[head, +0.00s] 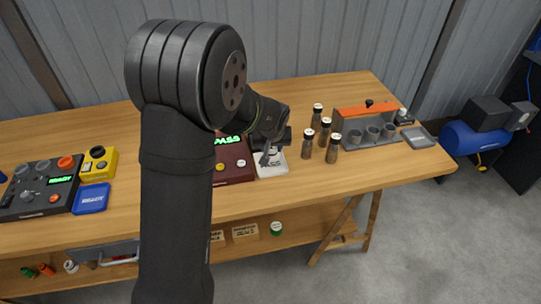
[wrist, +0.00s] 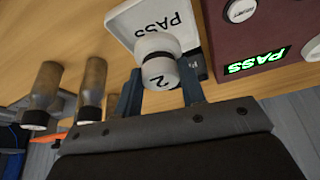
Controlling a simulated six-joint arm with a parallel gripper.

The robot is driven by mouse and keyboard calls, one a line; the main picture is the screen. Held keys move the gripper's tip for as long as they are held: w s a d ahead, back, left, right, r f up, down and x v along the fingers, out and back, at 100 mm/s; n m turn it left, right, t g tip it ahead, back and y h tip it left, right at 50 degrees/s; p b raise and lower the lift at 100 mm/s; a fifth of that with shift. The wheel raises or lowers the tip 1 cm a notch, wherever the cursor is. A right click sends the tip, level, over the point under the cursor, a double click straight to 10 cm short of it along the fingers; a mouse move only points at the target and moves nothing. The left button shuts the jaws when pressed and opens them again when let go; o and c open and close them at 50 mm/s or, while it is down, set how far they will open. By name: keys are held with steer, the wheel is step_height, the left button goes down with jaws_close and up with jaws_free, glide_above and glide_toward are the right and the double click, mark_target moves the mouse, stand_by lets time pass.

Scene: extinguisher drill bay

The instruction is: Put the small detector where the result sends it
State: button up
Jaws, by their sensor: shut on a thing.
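The small detector (wrist: 158,48) is a white rounded piece marked 2. My gripper (wrist: 160,80) is shut on it, one blue-grey finger at each side. In the wrist view it overlaps the white tray (wrist: 125,25) marked PASS; I cannot tell whether it touches the tray. In the head view my gripper (head: 270,157) is over that white tray (head: 273,169), and the detector is mostly hidden by my arm. The dark red test box (head: 236,170), next to the tray, shows PASS in green; its display (wrist: 258,61) also reads PASS in the wrist view.
Several brown bottles (head: 326,131) stand close right of the tray. Beyond them are an orange-backed cup rack (head: 366,114) and a grey tray (head: 419,137). At left are a dark control box (head: 35,190), a yellow device (head: 99,162) and a blue READY tray (head: 91,198).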

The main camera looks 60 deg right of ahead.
mark_target(271, 154)
steer(key=shift+w+f, duration=0.15)
steer(key=shift+w, duration=0.05)
steer(key=shift+f, duration=1.95)
steer(key=shift+f, duration=0.15)
steer(key=o, duration=1.1)
steer(key=shift+r, duration=0.5)
steer(key=v, duration=1.1)
